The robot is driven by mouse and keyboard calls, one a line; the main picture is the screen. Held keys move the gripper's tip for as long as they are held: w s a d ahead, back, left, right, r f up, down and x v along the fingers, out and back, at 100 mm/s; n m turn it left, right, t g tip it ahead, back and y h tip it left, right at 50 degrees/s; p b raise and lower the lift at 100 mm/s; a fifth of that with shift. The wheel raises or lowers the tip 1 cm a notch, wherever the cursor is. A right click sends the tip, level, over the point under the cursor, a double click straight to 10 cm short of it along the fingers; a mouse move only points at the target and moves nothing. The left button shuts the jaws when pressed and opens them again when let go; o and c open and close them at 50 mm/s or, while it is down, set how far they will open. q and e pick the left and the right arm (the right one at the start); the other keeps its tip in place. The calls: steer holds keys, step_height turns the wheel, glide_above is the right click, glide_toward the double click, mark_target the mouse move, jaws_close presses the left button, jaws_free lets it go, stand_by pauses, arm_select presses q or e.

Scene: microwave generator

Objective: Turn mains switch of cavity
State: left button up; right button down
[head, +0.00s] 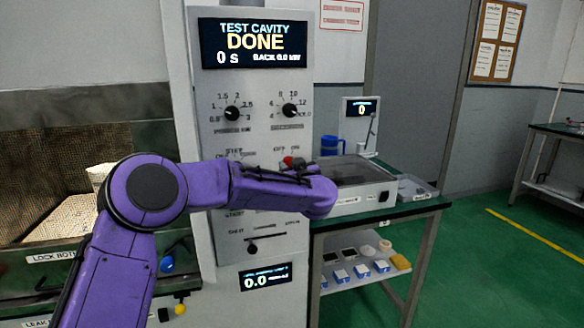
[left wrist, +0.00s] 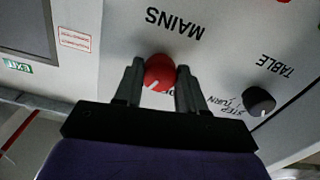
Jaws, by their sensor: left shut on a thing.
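The mains switch is a red round knob with a white pointer line, and in the left wrist view the knob (left wrist: 159,73) sits between my left gripper's fingers, beside the upside-down MAINS label (left wrist: 174,22). My left gripper (left wrist: 160,82) is shut on it. In the head view a bit of the red knob (head: 287,160) shows just above my purple left arm, which covers the lower middle of the control panel (head: 216,140). The left fingers (head: 300,163) are mostly hidden there. My right gripper is not in view.
A black TABLE knob (left wrist: 258,101) is close by on the panel. The display (head: 254,43) reads TEST CAVITY DONE, 0 s. Right of the panel, a green-topped table (head: 400,210) carries a white device, a blue mug (head: 331,146) and a tray (head: 416,189).

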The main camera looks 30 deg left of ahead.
arm_select(q)
steer(key=shift+f+n+b, duration=0.1)
steer(key=shift+n+b, duration=1.45)
steer(key=shift+n, duration=3.85)
steer(key=o, duration=1.1)
steer(key=b+v, duration=0.2)
steer(key=v, duration=0.8)
steer(key=shift+s+d, duration=0.2)
